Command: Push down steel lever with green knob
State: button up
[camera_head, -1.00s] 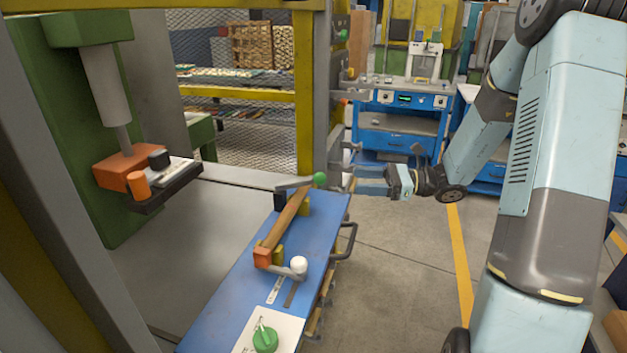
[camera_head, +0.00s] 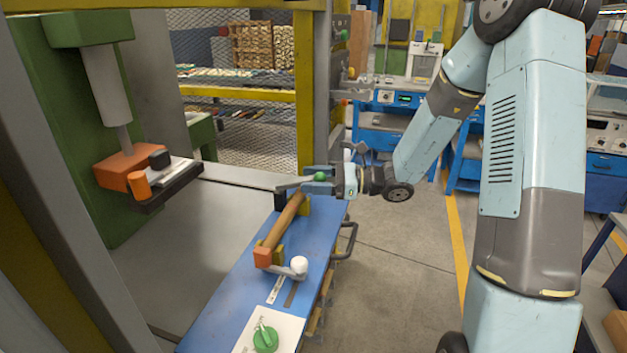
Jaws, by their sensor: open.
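The steel lever (camera_head: 294,184) sits at the far end of the blue bench top, sloping slightly up to the right. Its green knob (camera_head: 320,177) is at its right end. My gripper (camera_head: 314,181) is at the knob, coming from the right, with its blue fingers open around or beside it. I cannot tell whether the fingers touch the knob. Part of the knob and lever end is overlapped by the gripper.
A wooden bar (camera_head: 281,224) lies along the blue bench (camera_head: 225,308). A second lever with a white knob (camera_head: 299,265) is nearer, and a green rotary switch (camera_head: 265,339) is at the front. A green press (camera_head: 105,90) stands left. A yellow post (camera_head: 305,100) rises behind the lever.

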jog(key=shift+a+f, duration=0.1)
jog(key=shift+a, duration=0.05)
grip_shut()
dwell(0.5)
